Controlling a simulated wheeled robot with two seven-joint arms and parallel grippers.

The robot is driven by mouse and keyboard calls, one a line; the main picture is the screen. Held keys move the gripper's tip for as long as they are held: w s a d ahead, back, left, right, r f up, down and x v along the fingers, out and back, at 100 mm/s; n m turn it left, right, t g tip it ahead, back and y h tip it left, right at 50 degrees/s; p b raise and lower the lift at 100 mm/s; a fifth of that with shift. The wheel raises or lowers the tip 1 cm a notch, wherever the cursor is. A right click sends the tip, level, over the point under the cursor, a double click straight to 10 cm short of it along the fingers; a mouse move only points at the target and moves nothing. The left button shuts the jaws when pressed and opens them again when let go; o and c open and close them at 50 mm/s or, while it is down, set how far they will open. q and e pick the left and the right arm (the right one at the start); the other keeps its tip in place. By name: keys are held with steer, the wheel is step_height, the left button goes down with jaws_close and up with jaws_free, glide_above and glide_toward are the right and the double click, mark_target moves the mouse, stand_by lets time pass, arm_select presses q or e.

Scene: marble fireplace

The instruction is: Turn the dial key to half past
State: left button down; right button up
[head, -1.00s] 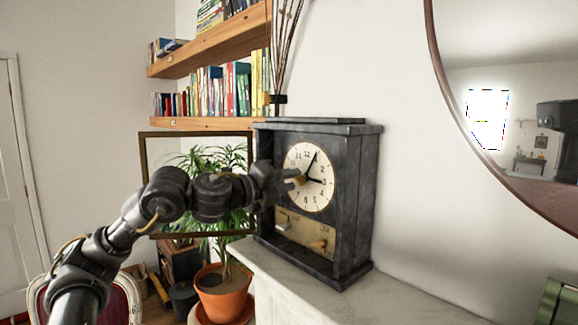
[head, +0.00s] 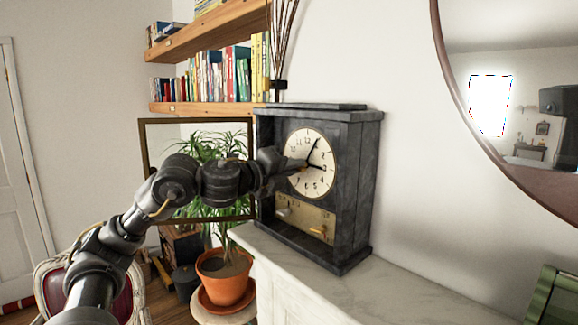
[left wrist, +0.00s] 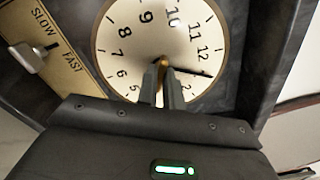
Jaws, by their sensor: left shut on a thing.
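The dark stone clock (head: 348,190) stands upright on the mantel. Its cream dial (head: 318,180) faces my left arm. The long dark hand points near 1; in the head view another hand points near 3. A brass key (left wrist: 163,63) sits at the dial's middle, largely hidden by my fingers. My left gripper (head: 301,165) reaches the dial from the left and is shut on the key; its fingers also show in the left wrist view (left wrist: 162,82). My right gripper is not in view.
A potted plant (head: 224,275) and bookshelves stand behind left. A round mirror hangs right.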

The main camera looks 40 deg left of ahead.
arm_select(q)
steer(key=shift+a+r+m+b, duration=0.15)
steer(key=shift+m+b, duration=0.8)
steer(key=shift+m, duration=6.45)
steer(key=shift+d+r+m+b, duration=0.15)
steer(key=shift+m+b, duration=0.8)
steer(key=shift+m, duration=6.45)
steer(key=shift+a, duration=0.15)
steer(key=c, duration=1.5)
jaws_free()
steer(key=shift+m, duration=0.3)
steer(key=shift+c, duration=0.2)
steer(key=shift+f, duration=0.1)
